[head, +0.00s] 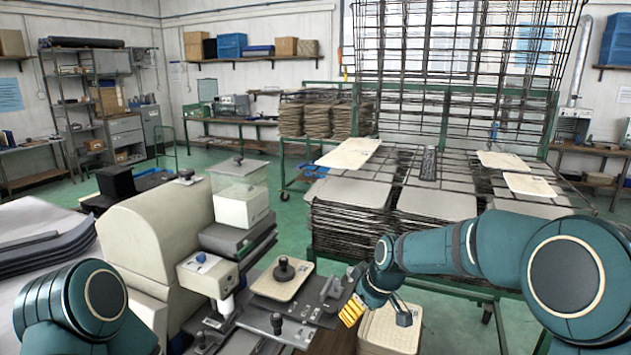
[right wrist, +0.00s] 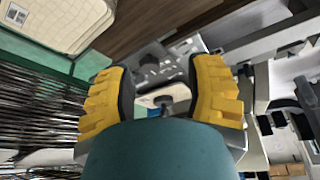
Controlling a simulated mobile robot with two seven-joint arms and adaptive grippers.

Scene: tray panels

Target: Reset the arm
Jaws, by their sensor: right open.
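My right arm reaches in from the right in the head view. My right gripper (head: 378,314), with yellow fingertips, is open and empty, beside the machine's work plate. In the right wrist view the two yellow fingers (right wrist: 162,98) stand wide apart with nothing between them. A cream panel with a black knob (head: 283,279) lies on the machine plate, left of the gripper. A stack of cream panels (head: 388,335) stands just below and right of the gripper; the gripper hides part of it. My left arm shows at the lower left, but its gripper is out of view.
A beige machine (head: 165,235) stands left of centre. A wire rack trolley (head: 345,218) with grey trays and several cream panels (head: 348,153) fills the right behind my arm. Dark sheets (head: 40,252) lie on a table at the left. Green floor (head: 295,222) is clear between machine and rack.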

